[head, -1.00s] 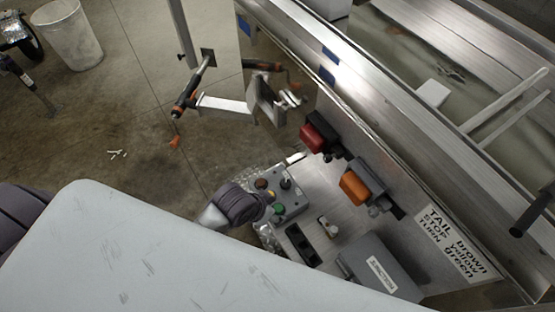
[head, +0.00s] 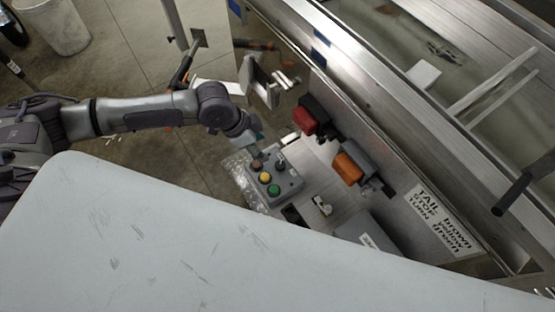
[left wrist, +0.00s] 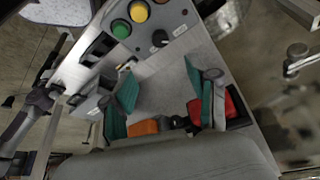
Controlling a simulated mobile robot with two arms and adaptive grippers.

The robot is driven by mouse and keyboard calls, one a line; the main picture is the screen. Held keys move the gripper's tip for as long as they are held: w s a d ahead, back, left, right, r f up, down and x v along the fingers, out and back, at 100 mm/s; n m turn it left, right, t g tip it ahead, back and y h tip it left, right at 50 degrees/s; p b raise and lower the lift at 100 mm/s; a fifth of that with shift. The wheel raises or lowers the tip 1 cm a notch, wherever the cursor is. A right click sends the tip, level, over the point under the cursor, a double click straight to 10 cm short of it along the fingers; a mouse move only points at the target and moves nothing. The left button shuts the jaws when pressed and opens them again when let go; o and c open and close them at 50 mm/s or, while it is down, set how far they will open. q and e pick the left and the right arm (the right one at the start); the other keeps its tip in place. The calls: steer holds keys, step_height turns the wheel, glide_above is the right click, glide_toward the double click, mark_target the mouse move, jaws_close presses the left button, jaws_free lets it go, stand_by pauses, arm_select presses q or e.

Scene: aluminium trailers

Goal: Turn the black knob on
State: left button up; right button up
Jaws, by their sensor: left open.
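My left gripper (head: 257,145) is at the upper left edge of the box in the head view. In the left wrist view its teal-padded fingers (left wrist: 158,68) are wide apart, with nothing between them. They look apart from the knob. My right gripper is in neither view.
A red lamp (head: 306,121) and an orange lamp (head: 348,168) stand just right of the box. A small switch (head: 322,206) and a labelled panel (head: 440,222) lie further on. The trailer's metal side (head: 345,80) runs along the right. A white bin (head: 60,28) stands far off.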

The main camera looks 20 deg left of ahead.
mark_target(279, 165)
arm_select(q)
steer(key=p+x, duration=0.1)
steer(key=x, duration=1.2)
steer(key=shift+f+p, duration=0.35)
steer(key=shift+f, duration=0.05)
steer(key=shift+a, duration=0.1)
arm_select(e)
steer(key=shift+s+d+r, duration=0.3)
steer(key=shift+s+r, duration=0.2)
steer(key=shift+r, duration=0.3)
